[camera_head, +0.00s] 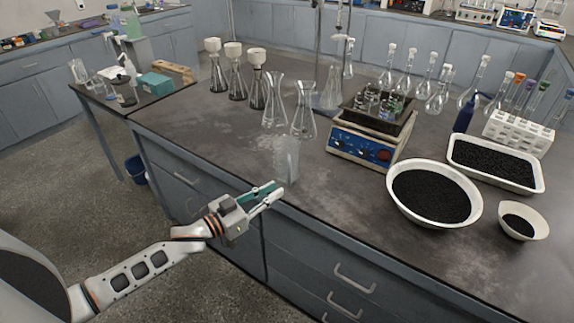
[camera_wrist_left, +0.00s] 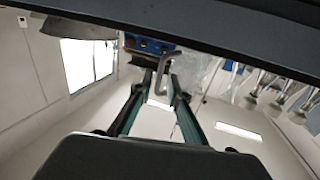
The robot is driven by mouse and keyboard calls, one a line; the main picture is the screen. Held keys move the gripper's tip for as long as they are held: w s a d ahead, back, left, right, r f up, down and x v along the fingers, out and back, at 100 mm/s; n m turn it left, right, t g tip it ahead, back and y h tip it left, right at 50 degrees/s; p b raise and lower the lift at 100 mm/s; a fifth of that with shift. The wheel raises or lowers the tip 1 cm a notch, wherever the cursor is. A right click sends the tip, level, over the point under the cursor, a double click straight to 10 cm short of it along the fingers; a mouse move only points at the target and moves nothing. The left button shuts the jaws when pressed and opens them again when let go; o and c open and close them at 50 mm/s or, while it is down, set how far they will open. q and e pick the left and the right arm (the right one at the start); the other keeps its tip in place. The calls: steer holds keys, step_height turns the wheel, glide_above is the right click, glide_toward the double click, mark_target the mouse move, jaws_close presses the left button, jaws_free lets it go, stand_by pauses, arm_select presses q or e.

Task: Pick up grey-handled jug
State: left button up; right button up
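The grey-handled jug (camera_head: 286,158) is a clear, upright vessel standing near the front edge of the dark bench. My left gripper (camera_head: 276,191) is at the bench edge, just in front of the jug, on its near side. Its two fingers are apart. In the left wrist view, the jug's grey handle (camera_wrist_left: 164,72) shows between the tips of the left gripper (camera_wrist_left: 160,84), and the clear jug body (camera_wrist_left: 200,76) is faint beyond it. I see no clear sign of the fingers pressing on the handle. My right gripper is not in view.
Clear conical flasks (camera_head: 304,112) stand close behind the jug. A blue hotplate device (camera_head: 362,148) is to its right, with a white bowl (camera_head: 394,203) of black grains further right. The bench left of the jug is clear.

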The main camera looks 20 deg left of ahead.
mark_target(290, 184)
arm_select(q)
steer(key=x, duration=0.7)
steer(key=shift+w+f, duration=0.2)
steer(key=shift+w, duration=0.1)
steer(key=shift+r, duration=0.1)
jaws_close()
